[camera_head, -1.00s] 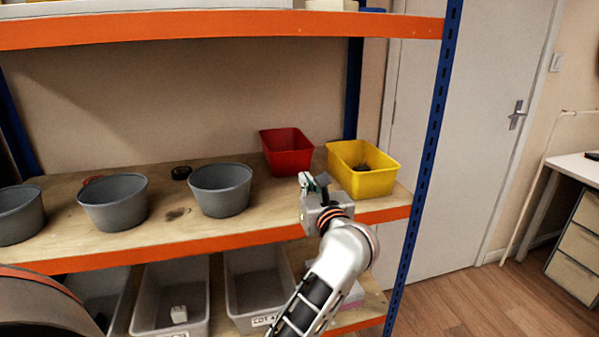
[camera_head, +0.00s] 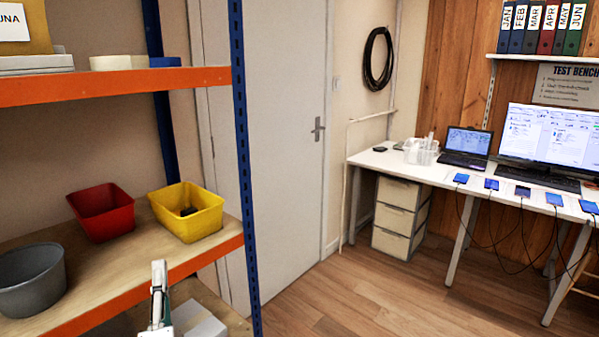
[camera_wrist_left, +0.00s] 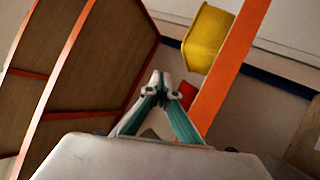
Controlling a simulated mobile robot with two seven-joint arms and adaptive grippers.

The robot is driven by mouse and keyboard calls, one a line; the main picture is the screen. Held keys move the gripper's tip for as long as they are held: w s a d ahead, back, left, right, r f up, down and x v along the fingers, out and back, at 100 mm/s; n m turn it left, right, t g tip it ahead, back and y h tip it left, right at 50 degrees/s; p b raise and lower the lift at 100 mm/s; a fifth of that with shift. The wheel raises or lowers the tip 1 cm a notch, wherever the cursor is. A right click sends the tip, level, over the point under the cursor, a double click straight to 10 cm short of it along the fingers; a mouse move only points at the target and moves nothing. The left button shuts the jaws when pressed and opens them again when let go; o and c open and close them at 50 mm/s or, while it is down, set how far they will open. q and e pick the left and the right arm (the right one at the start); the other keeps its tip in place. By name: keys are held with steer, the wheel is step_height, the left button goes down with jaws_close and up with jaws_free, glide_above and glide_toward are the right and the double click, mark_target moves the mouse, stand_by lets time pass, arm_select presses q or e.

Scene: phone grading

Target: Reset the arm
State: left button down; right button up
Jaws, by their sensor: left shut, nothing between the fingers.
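My left gripper (camera_head: 158,290) shows at the lower left of the head view, in front of the shelf unit and below the yellow bin. Its fingers are together and empty. In the left wrist view the gripper (camera_wrist_left: 158,82) has its two green-sided fingers meeting at the tips, with nothing between them. My right gripper is not in view.
The orange-edged shelf (camera_head: 130,292) holds a yellow bin (camera_head: 205,222) with dark contents, a red bin (camera_head: 102,215) and a grey pot (camera_head: 30,280). A blue post (camera_head: 245,170) stands at its right. Open floor (camera_head: 350,300) leads to a desk (camera_head: 400,165) with several phones and screens.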

arm_select(q)
steer(key=s+d+f+m+g+h+p, duration=0.1)
steer(key=s+d+f+m+g+h, duration=0.35)
steer(key=f+m, duration=0.55)
steer(key=s+d+f+m+g+h+p, duration=0.1)
steer(key=s+d+f+m+h, duration=0.35)
steer(key=f+m+h, duration=0.4)
steer(key=s+a+f+m+g+y+p, duration=0.1)
steer(key=s+f+m+g, duration=0.6)
steer(key=s+f, duration=0.7)
step_height(320, 180, down, 5)
steer(key=shift+s+a+r+m+y, duration=0.2)
steer(key=shift+s+a+m+y, duration=0.1)
steer(key=shift+m+y, duration=0.35)
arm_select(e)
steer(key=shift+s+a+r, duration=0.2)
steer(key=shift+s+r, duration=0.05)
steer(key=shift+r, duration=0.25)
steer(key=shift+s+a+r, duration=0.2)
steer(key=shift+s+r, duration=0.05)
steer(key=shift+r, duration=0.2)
